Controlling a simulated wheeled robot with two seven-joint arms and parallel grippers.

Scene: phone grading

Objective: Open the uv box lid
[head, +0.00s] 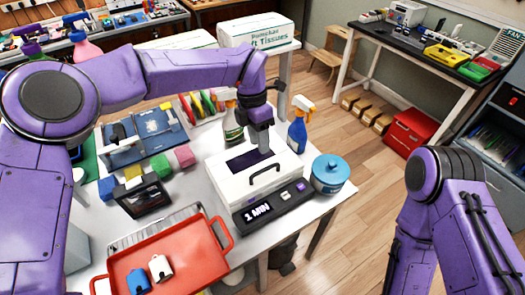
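The white uv box (240,192) stands on the white table, with a dark purple window in its top and a black handle (264,174) toward its front edge. Its lid looks closed. A dark panel reading "1 MIN" (272,207) lies along its front. My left gripper (263,149) points down over the back part of the lid, behind the handle. Its finger gap is not clear, and I cannot tell whether it touches the lid. My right arm hangs at the right, and its gripper is outside the view.
A blue tub (329,173) stands just right of the box. Spray bottles (299,124) and (232,118) stand behind it, close to my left gripper. Coloured cubes (161,166) and a red tray (185,258) holding small items are at the left. The floor to the right is open.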

